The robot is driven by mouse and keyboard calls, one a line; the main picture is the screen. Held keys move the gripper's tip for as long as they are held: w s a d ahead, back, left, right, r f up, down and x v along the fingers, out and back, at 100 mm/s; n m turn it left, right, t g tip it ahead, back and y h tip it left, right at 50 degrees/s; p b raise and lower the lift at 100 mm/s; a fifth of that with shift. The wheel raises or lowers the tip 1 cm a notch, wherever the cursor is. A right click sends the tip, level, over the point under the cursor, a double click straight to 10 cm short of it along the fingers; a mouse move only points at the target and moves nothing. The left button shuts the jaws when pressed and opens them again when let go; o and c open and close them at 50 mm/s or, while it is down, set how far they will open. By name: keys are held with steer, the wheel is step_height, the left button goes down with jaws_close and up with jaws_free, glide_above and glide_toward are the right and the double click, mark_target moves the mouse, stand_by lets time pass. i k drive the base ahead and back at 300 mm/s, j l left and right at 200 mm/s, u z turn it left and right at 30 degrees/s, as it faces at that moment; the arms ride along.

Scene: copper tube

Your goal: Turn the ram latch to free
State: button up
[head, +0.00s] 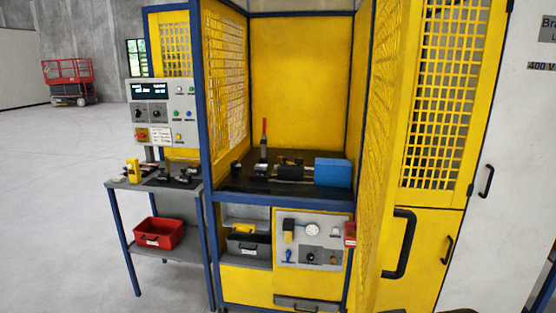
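The yellow machine cabinet (300,60) stands open in the middle of the head view. Inside, on its dark bed (240,186), are a black cylindrical part (290,173), a blue block (332,172) and an upright red-tipped lever (264,138). My gripper is not in view.
The open yellow mesh door (385,150) with a black handle (399,245) stands right of the opening. A side table (150,255) at left holds small tools and a red bin (158,232). A control box (160,114) rises above it. The grey floor (60,200) at left is clear.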

mark_target(298, 161)
steer(key=i+j, duration=0.25)
steer(key=i, duration=0.25)
steer(key=i+j, duration=0.25)
steer(key=i, duration=0.2)
steer(key=i+j, duration=0.25)
steer(key=i, duration=0.25)
steer(key=i+j, duration=0.25)
steer(key=i, duration=0.2)
steer(key=i+l, duration=0.2)
steer(key=i, duration=0.2)
steer(key=i+l, duration=0.15)
steer(key=i, duration=0.25)
steer(key=i+l+z, duration=0.1)
steer(key=i, duration=0.3)
steer(key=l, duration=0.1)
